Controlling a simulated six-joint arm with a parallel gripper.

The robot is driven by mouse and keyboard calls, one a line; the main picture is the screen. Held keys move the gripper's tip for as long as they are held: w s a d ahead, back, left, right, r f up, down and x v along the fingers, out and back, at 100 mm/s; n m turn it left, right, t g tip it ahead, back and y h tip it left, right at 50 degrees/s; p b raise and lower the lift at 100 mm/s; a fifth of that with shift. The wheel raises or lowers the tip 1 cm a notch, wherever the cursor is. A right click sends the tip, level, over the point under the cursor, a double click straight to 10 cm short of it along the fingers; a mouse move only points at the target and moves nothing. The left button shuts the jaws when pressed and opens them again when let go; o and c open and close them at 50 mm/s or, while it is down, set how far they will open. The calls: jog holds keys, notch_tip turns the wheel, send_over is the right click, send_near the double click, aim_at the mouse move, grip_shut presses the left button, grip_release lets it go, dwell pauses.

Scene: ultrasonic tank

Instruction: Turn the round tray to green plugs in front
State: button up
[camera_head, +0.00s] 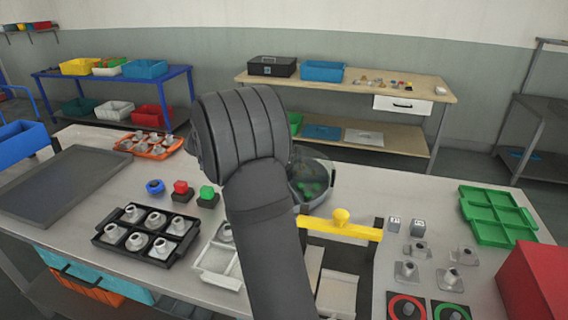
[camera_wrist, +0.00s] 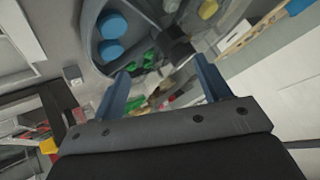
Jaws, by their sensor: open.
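The round tray (camera_head: 327,188) stands on the bench behind my arm in the head view, its left part hidden. Green plugs (camera_head: 308,187) show in the part of it facing the camera. In the wrist view the round tray (camera_wrist: 88,38) fills the top, divided by dark walls around a dark centre piece (camera_wrist: 178,47). Blue plugs (camera_wrist: 113,26) lie in one compartment, green plugs (camera_wrist: 140,62) in the one beside it, and a yellow one (camera_wrist: 208,9) across the centre. My gripper (camera_wrist: 159,67) is open, its fingers apart over the tray side; contact cannot be told.
A yellow bar (camera_head: 340,229) with a knob stands in front of the tray. A black rack of metal parts (camera_head: 145,236), red and green buttons (camera_head: 207,194), a green divided tray (camera_head: 497,215) and a red box (camera_head: 535,280) stand around on the bench.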

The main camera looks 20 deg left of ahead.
jog(key=s+d+r+n+t+y, duration=0.25)
jog(key=s+d+n+t, duration=0.2)
jog(key=n, duration=0.55)
jog(key=shift+t, duration=0.45)
jog(key=x, duration=1.8)
jog(key=shift+a+f, duration=0.1)
jog(key=shift+a, duration=0.35)
jog(key=shift+c, duration=0.4)
jog(key=c, duration=1.3)
jog(key=shift+m+g+h, duration=0.6)
jog(key=shift+m+h, duration=0.8)
jog(key=shift+h, duration=0.15)
jog(key=o, duration=1.4)
